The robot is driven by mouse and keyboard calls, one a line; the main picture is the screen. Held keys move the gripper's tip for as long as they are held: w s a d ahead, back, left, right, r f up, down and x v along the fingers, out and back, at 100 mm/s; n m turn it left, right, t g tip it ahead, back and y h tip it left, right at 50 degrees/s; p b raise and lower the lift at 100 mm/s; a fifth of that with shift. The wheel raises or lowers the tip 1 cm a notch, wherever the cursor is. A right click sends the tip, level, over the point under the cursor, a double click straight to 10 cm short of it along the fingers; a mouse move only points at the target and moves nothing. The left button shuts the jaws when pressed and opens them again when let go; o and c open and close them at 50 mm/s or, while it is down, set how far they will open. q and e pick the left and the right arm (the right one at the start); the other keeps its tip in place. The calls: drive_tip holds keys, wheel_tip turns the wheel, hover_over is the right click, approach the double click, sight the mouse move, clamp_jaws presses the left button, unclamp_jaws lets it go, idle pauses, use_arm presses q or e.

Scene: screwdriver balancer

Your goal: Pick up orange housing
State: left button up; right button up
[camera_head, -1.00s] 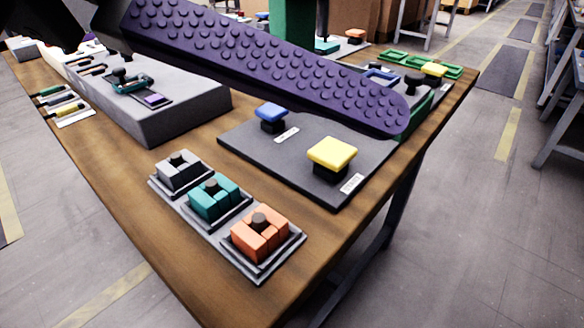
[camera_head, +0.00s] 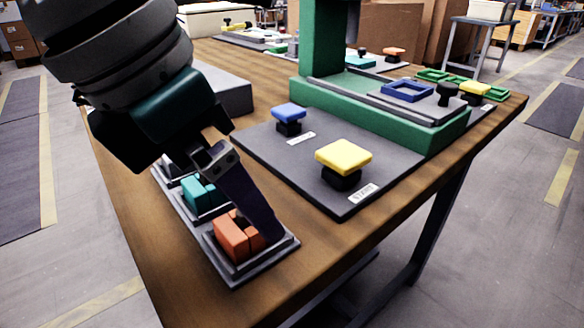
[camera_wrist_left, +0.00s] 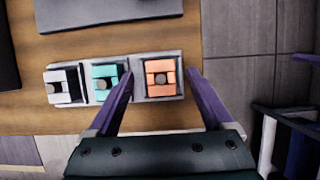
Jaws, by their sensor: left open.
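The orange housing (camera_head: 231,237) is a blocky part with a dark round knob, seated in the nearest slot of a grey tray (camera_head: 285,248). In the left wrist view the orange housing (camera_wrist_left: 152,66) lies between the fingertips of my left gripper (camera_wrist_left: 161,74). That gripper is open, with purple fingers on either side. In the head view my left gripper (camera_head: 247,222) points down over the tray, and one finger hides part of the housing. I cannot tell whether the fingers touch it. My right gripper is not in view.
A teal housing (camera_wrist_left: 104,84) and a grey housing (camera_wrist_left: 62,86) sit in the same tray, close to one finger. A dark plate with blue (camera_head: 289,112) and yellow (camera_head: 344,156) buttons lies to the right. A green fixture (camera_head: 322,40) stands behind it. The table edge runs close by.

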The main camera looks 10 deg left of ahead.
use_arm(q)
drive_tip(key=shift+x, duration=1.15)
clamp_jaws()
